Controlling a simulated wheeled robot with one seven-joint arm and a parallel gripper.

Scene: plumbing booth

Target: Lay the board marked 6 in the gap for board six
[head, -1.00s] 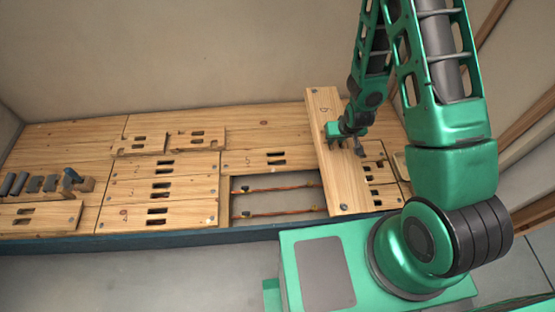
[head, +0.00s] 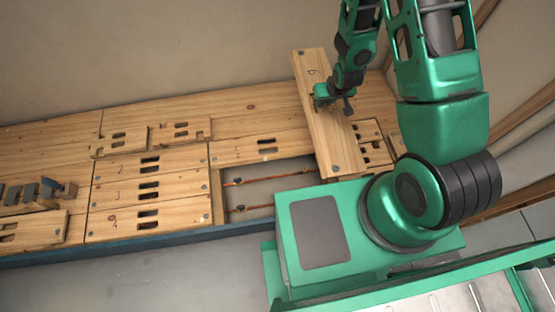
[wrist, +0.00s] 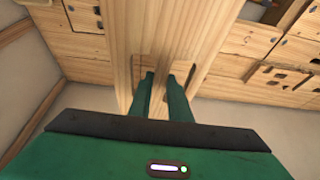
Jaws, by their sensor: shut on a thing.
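The board marked 6 (head: 322,130) is a long pale wooden plank with a screw at each end. My gripper (head: 326,98) is shut on it near its middle and holds it tilted above the right part of the deck. The wrist view shows my fingers (wrist: 164,80) at slots in the board (wrist: 170,30). The open gap (head: 285,190) lies to the left of the board's near end, with copper pipes (head: 275,180) inside. My base hides part of the gap's near right side.
Laid boards (head: 150,188) with paired slots lie left of the gap, and another board (head: 262,148) lies behind it. Two small pieces (head: 180,130) rest farther back. A wall rises behind the deck.

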